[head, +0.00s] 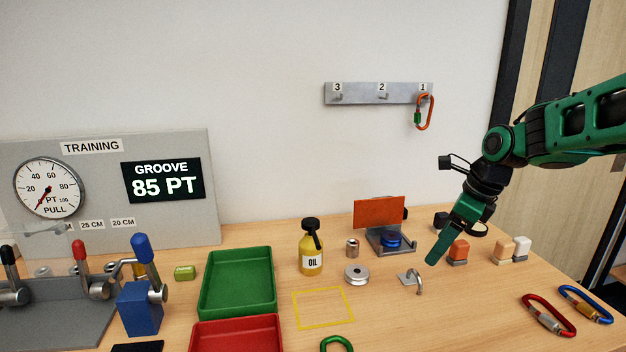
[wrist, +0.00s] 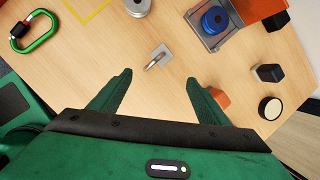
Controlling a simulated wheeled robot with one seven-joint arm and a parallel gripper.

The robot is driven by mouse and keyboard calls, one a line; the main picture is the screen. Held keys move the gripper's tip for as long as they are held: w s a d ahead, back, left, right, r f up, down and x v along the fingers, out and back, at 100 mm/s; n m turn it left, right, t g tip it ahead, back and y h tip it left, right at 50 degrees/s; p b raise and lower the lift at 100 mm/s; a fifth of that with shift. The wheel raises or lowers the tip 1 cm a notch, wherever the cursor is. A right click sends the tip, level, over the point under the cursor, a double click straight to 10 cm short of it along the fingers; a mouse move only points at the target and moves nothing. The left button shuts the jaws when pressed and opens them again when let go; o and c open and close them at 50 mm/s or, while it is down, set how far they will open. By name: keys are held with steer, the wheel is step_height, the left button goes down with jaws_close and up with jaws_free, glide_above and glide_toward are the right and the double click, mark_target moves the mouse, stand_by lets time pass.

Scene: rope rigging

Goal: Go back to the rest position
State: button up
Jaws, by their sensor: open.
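My gripper (head: 434,258) is at the right of the table in the head view, pointing down above the tabletop. In the wrist view my gripper (wrist: 158,85) shows two green fingers spread apart with nothing between them. A small metal hook on a plate (head: 411,279) lies just left of the gripper in the head view. In the wrist view the hook (wrist: 157,57) is beyond the fingertips, apart from them. An orange block (head: 459,251) stands close to the right of the gripper in the head view.
A stand with an orange panel (head: 379,213), a silver pulley (head: 357,275) and an oil bottle (head: 312,249) stand left of the gripper. Red (head: 548,315) and blue (head: 585,304) carabiners lie front right. A wall rail (head: 360,94) holds an orange carabiner (head: 424,112). Air above the table is clear.

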steer(key=s+d+f+n+g, duration=0.1)
steer(key=s+d+n, duration=0.3)
steer(key=s, duration=0.6)
steer(key=s+d+f+n+g+h, duration=0.1)
steer(key=s+d+n, duration=0.3)
steer(key=s+n, duration=0.4)
steer(key=s+d+f+n+g+h, duration=0.1)
steer(key=s+d+f+n, duration=0.2)
steer(key=s+n, duration=0.4)
steer(key=s+d, duration=0.1)
steer(key=s, duration=0.6)
steer(key=shift+f, duration=0.3)
steer(key=shift+w+f, duration=0.25)
steer(key=shift+w, duration=0.45)
